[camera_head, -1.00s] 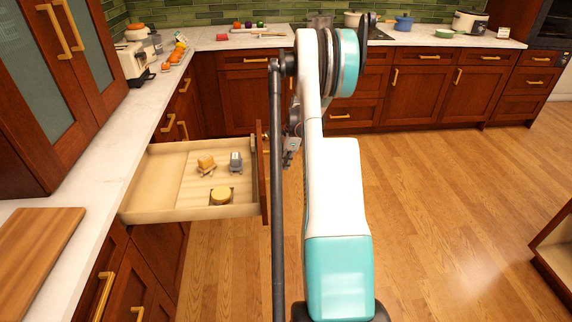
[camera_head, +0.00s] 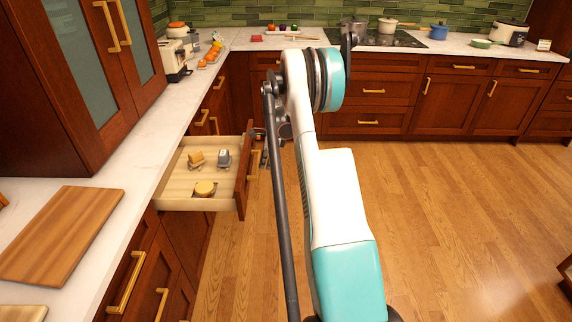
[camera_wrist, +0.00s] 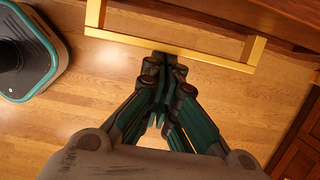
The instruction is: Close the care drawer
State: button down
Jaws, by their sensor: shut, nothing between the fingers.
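The care drawer (camera_head: 172,204) stands partly open on the left, below the counter. It holds a tan block-like item (camera_head: 196,159), a grey item (camera_head: 224,158) and a round yellow item (camera_head: 205,188). Its wooden front (camera_head: 243,178) carries a brass handle (camera_head: 254,165), which also shows as a long bar in the wrist view (camera_wrist: 215,61). My gripper (camera_wrist: 166,62) is shut and empty, its fingertips at the handle bar; whether they touch it is unclear. In the head view my gripper is largely hidden behind my arm.
A counter (camera_head: 150,125) runs along the left with a cutting board (camera_head: 62,235) on it. Lower cabinets with brass handles (camera_head: 127,282) stand below. The wooden floor (camera_head: 450,220) to the right is clear.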

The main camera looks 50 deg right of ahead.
jog(key=p, duration=0.1)
send_over(189, 172)
jog(key=s, duration=0.1)
jog(key=shift+s+d, duration=0.1)
jog(key=shift+d, duration=0.25)
